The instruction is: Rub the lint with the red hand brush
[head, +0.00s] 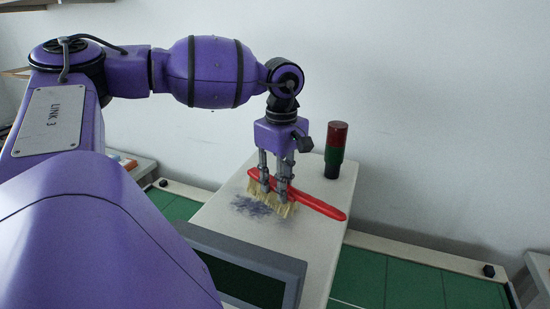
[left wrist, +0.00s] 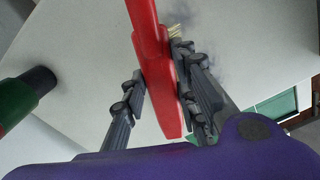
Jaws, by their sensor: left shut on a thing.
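The red hand brush (head: 318,206) has a long red handle and pale bristles (head: 270,203). My left gripper (head: 274,192) is shut on it from above, and the bristles point down at the pale top of the station. In the left wrist view the red brush (left wrist: 157,70) runs between the two fingers of my left gripper (left wrist: 160,100). The lint (head: 254,207) is a dark grey-blue smudge on the pale top, beside and partly behind the bristles. I cannot tell whether the bristles press on the surface. My right gripper is not in view.
A red, green and black signal light (head: 336,150) stands at the back right of the pale station top (head: 222,218). A dark screen panel (head: 246,282) is at the front edge.

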